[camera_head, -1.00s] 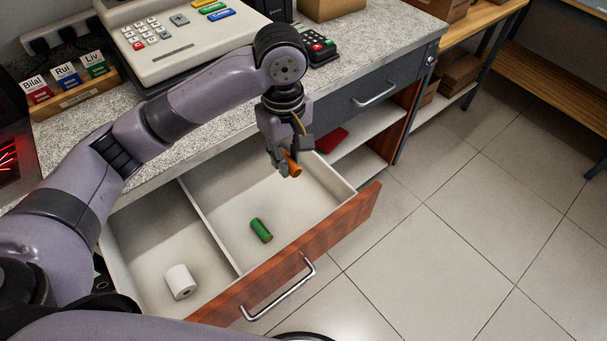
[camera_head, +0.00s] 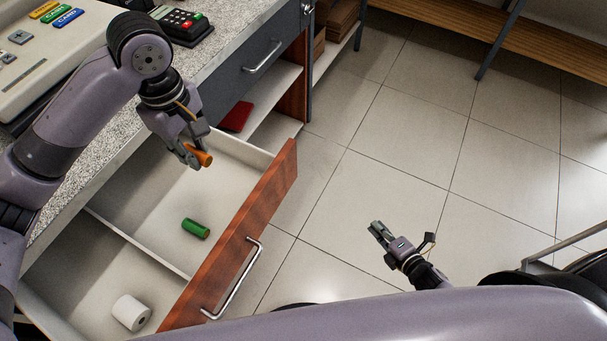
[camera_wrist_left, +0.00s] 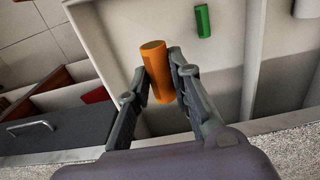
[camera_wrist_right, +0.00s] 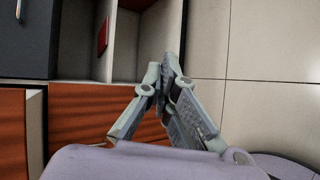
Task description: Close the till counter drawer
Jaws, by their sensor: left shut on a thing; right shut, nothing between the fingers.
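The till counter drawer stands pulled out, with a reddish wooden front (camera_head: 270,200) and a metal bar handle (camera_head: 236,280). Its pale inside is split by a divider (camera_head: 135,243). A green cylinder (camera_head: 195,228) lies in the far compartment and a white paper roll (camera_head: 131,312) in the near one. My left gripper (camera_head: 190,157) is shut on an orange cylinder (camera_head: 203,156) above the far compartment; the left wrist view also shows the orange cylinder (camera_wrist_left: 157,70) between the fingers. My right gripper (camera_head: 378,232) is shut and empty over the floor, to the right of the drawer front.
The counter top (camera_head: 225,50) carries a till (camera_head: 60,45) and a card terminal (camera_head: 180,24). A closed grey drawer (camera_head: 262,60) and open shelves with a red item (camera_head: 236,117) lie beyond.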

